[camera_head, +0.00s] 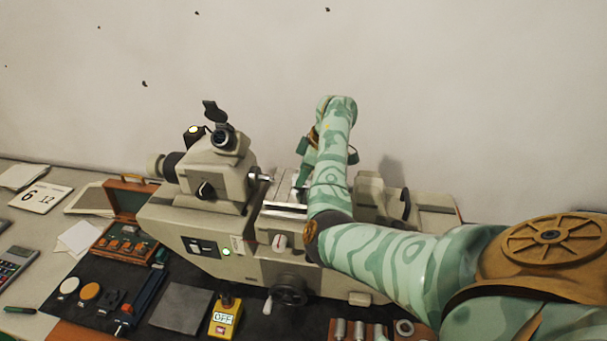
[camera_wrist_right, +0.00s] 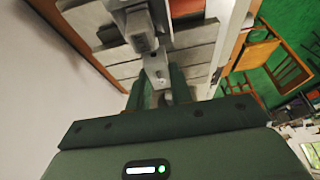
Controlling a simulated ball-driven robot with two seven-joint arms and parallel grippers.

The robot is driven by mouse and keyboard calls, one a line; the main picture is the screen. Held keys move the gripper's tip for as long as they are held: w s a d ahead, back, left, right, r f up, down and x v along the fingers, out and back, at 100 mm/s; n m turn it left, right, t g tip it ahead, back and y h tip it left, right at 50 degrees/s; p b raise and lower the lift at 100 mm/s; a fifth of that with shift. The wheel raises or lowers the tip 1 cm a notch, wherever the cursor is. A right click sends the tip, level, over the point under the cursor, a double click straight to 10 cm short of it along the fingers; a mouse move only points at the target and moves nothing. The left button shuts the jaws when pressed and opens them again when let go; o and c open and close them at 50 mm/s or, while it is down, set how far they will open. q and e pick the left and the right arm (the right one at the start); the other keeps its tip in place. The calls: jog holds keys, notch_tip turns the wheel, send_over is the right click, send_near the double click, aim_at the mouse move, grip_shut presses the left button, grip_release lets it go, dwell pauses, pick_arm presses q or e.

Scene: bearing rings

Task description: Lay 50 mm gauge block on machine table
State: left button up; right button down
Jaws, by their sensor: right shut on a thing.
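The machine table (camera_head: 284,207) is a bright metal surface in the middle of the pale grey measuring machine (camera_head: 185,232). My right gripper (camera_head: 302,186) is over the table's far right part, beside the machine's spindle (camera_head: 266,177); my forearm covers much of it. In the right wrist view, its two dark green fingers (camera_wrist_right: 159,93) are closed around a small grey metal piece, which looks like the 50 mm gauge block (camera_wrist_right: 167,96). Only a little of the block shows, and I cannot tell whether it touches the table.
An open wooden case (camera_head: 128,208) stands left of the machine. A grey plate (camera_head: 183,308) and a yellow box marked OFF (camera_head: 225,320) lie in front. The machine's tailstock (camera_head: 378,197) is right of my forearm. Metal rings (camera_head: 404,328) lie at front right.

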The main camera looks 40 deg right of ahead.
jog(key=shift+f, duration=0.25)
jog(key=c, duration=1.2)
grip_release()
jog(key=shift+o, duration=0.2)
notch_tip(320, 180, up, 9)
jog(key=p, duration=0.6)
jog(key=shift+f+p, duration=0.2)
jog(key=shift+p, duration=0.2)
